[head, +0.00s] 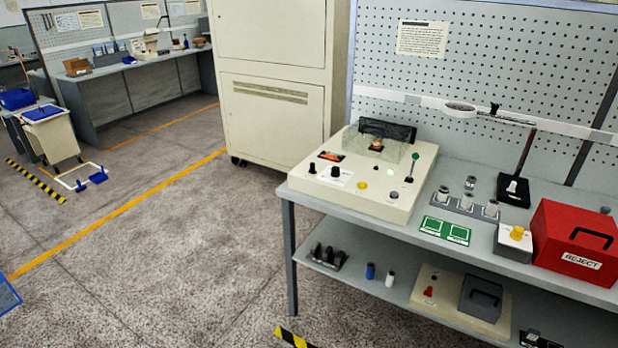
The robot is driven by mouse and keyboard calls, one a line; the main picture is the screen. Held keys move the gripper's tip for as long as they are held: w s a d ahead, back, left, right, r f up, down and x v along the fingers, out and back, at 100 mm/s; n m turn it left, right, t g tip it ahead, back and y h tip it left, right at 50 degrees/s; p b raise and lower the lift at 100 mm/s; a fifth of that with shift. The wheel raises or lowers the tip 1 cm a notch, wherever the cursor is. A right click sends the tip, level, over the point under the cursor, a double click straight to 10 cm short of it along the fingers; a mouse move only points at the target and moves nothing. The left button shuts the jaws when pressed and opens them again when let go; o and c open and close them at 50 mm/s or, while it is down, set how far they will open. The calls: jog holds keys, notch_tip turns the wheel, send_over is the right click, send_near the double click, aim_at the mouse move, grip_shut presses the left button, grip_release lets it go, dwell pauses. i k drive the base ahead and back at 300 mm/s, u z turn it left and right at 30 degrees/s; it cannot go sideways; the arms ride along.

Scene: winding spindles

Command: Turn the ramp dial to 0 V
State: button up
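A cream test unit (385,208) sits on the left end of the workbench. On its sloped top are a small black knob (312,168) and a larger black dial (336,172) on a white label plate. I cannot read the labels, so I cannot tell for certain which is the ramp dial or where it points. A dark display (331,156) with red-orange digits, too small to read, is behind them. My gripper is not in view.
The unit also has a yellow button, a green-topped lever (411,167) and a clear-walled chamber (372,146). Green cards (445,231), a spindle rack (466,207) and a red reject box (576,243) stand to its right. Open floor (190,260) lies left of the bench (288,240).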

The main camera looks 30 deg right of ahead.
aim_at(335, 173)
jog(key=z, duration=0.05)
jog(key=k, duration=0.35)
jog(key=u, duration=0.45)
jog(key=i, duration=0.4)
jog(key=u, duration=0.55)
jog(key=i, duration=1.5)
jog(key=z, duration=0.7)
jog(key=i, duration=0.95)
jog(key=z, duration=0.45)
